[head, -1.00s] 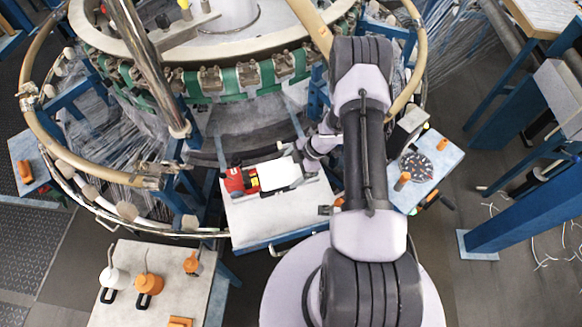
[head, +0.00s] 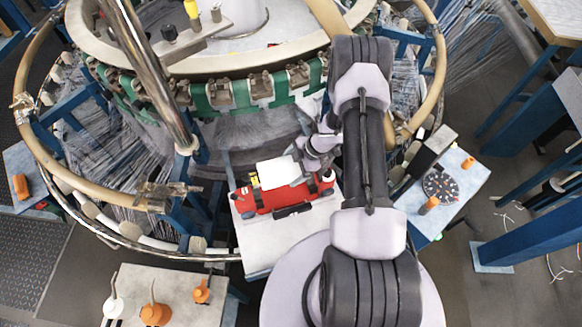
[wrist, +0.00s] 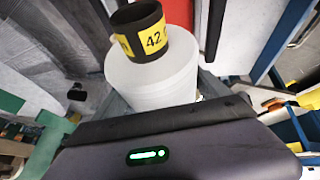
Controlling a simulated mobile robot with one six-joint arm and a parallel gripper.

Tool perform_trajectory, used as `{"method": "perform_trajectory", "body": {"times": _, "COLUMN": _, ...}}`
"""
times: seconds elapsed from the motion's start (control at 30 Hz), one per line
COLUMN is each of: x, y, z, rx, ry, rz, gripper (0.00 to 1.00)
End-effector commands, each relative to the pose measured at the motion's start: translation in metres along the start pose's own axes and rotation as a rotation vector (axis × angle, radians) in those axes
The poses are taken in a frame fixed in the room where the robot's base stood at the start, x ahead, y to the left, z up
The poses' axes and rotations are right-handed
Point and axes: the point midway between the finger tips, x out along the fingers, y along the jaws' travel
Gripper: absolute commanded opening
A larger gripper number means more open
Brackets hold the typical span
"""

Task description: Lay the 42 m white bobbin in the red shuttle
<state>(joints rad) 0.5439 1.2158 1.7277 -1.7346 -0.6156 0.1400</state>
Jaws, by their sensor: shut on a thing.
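The white bobbin (head: 274,173) is held in my gripper (head: 312,160) over the far side of the red shuttle (head: 285,197) in the head view. The shuttle lies on a pale table and shows red along its near side, with a black part at its front. In the wrist view the bobbin (wrist: 152,78) has a black end with a yellow label reading 42. The gripper's dark body hides the bobbin's lower part there. I cannot tell whether the bobbin touches the shuttle.
The pale table (head: 258,240) has bare room in front of the shuttle. The loom's ring (head: 110,200) curves around on the left. A side table (head: 462,200) at right carries a dark disc and orange pieces. Orange and white cans stand on a front-left table (head: 190,310).

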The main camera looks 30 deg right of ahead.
Motion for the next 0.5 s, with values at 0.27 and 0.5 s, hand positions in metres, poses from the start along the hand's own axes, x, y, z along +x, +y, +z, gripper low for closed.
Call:
{"method": "perform_trajectory", "body": {"times": 0.27, "x": 0.028, "y": -0.006, "z": 0.014, "rx": 0.000, "ry": 0.000, "rz": 0.000, "gripper": 0.13}}
{"method": "perform_trajectory", "body": {"times": 0.5, "x": 0.049, "y": -0.010, "z": 0.025, "rx": 0.000, "ry": 0.000, "rz": 0.001, "gripper": 0.13}}
